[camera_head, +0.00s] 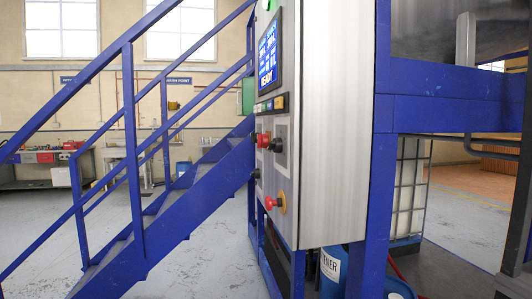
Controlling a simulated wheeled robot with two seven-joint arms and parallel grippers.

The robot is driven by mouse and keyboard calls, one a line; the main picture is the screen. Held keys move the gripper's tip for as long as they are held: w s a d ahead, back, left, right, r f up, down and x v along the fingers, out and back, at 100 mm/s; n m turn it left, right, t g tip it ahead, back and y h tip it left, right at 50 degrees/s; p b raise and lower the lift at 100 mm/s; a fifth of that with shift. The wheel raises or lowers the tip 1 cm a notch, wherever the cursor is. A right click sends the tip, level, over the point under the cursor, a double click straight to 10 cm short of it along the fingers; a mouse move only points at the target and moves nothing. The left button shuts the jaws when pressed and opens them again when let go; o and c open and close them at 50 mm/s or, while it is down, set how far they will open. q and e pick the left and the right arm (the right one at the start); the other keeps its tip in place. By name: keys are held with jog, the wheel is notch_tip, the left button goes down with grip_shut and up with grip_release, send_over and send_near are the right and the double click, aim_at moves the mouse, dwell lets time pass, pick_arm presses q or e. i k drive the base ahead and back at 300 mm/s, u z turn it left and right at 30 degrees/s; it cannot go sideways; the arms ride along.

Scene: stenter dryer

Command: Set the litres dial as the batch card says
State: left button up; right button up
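A grey control cabinet (335,130) stands near the centre, its control face turned left and seen at a steep angle. The face carries a lit blue display (268,54) whose text is too small to read surely. Below it are red buttons (263,140), a black knob (277,145) on a grey plate, a lower black knob (256,174) and a red mushroom button (273,203) on a yellow plate. I cannot tell which control is the litres dial, nor its setting. I cannot make out a batch card. Neither gripper is in view.
Blue stairs with handrails (130,150) rise on the left, close to the cabinet face. A blue machine frame (440,112) stands right of the cabinet. A blue drum (333,268) sits under it, with a white caged tank (408,195) behind. Grey floor (215,255) shows between stairs and cabinet.

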aim_at(276, 145)
jog(key=u, duration=0.45)
jog(key=k, duration=0.6)
jog(key=u, duration=0.9)
jog(key=i, duration=0.95)
jog(key=z, duration=0.85)
jog(key=i, duration=0.75)
jog(key=z, duration=0.7)
